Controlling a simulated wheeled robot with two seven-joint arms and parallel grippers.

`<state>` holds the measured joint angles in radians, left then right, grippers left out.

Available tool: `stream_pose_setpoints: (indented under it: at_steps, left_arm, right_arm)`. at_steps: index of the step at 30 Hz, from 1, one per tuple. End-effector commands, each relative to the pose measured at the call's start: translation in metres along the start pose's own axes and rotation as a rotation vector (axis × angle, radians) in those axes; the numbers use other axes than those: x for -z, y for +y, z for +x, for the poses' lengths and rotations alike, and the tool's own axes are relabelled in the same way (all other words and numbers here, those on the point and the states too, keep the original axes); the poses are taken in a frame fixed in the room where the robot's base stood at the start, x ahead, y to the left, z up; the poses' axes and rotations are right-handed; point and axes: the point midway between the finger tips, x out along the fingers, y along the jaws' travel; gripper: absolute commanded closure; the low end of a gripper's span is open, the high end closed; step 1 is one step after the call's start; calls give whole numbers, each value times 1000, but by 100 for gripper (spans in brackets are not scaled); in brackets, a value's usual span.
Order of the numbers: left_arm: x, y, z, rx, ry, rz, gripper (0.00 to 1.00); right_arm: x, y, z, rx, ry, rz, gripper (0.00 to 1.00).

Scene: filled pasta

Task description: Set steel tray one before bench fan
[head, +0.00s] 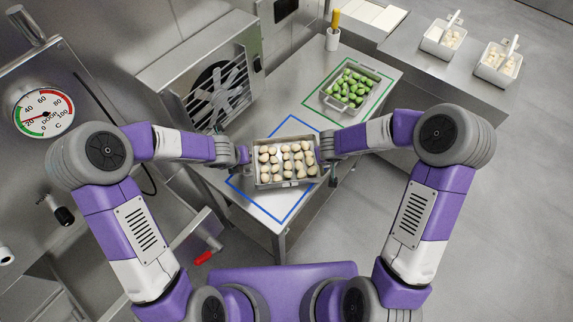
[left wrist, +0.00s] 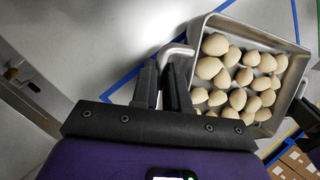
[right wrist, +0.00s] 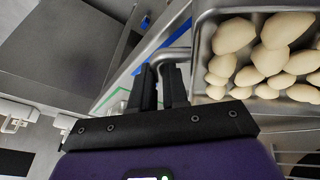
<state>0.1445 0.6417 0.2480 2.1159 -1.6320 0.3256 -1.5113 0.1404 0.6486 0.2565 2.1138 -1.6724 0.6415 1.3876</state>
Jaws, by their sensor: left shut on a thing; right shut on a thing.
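A steel tray (head: 287,183) filled with pale dumplings is held level between my two grippers, over the blue-outlined area of the bench. My left gripper (head: 243,157) is shut on the tray's left handle; the left wrist view shows the fingers (left wrist: 174,88) closed on the bent handle and the tray (left wrist: 283,38) beside them. My right gripper (head: 328,150) is shut on the right handle; the right wrist view shows its fingers (right wrist: 170,80) there and the tray (right wrist: 204,28). The bench fan (head: 218,95) stands at the back left of the bench. Whether the tray touches the bench I cannot tell.
A second tray (head: 324,101) of green pasta sits in the green outline. The blue outline (head: 291,213) shows around the held tray. Two white containers (head: 436,51) (head: 483,72) are on the right counter.

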Motion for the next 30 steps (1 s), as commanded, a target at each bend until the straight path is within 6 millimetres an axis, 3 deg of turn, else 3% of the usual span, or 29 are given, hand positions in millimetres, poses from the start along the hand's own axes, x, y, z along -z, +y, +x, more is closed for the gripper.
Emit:
stream_pose_setpoints:
  at_steps: [4, 5, 9, 15, 23, 30]
  left_arm:
    - [4, 1, 9, 3, -1, 2, 100]
    - [3, 0, 7, 3, 0, 1, 81]
    - [3, 0, 6, 2, 0, 1, 60]
    - [3, 0, 6, 3, 0, 1, 60]
    - [3, -2, 6, 8, 0, 3, 20]
    - [3, -5, 6, 13, 0, 6, 20]
  right_arm:
    - [-3, -3, 9, 3, 2, -1, 100]
    - [-3, -3, 7, 3, 1, -1, 81]
    - [-2, -2, 6, 2, 1, -1, 60]
    - [-2, -2, 6, 3, 1, -1, 60]
    - [-2, -4, 6, 7, 3, -3, 60]
    - [-1, -7, 5, 12, 4, -6, 60]
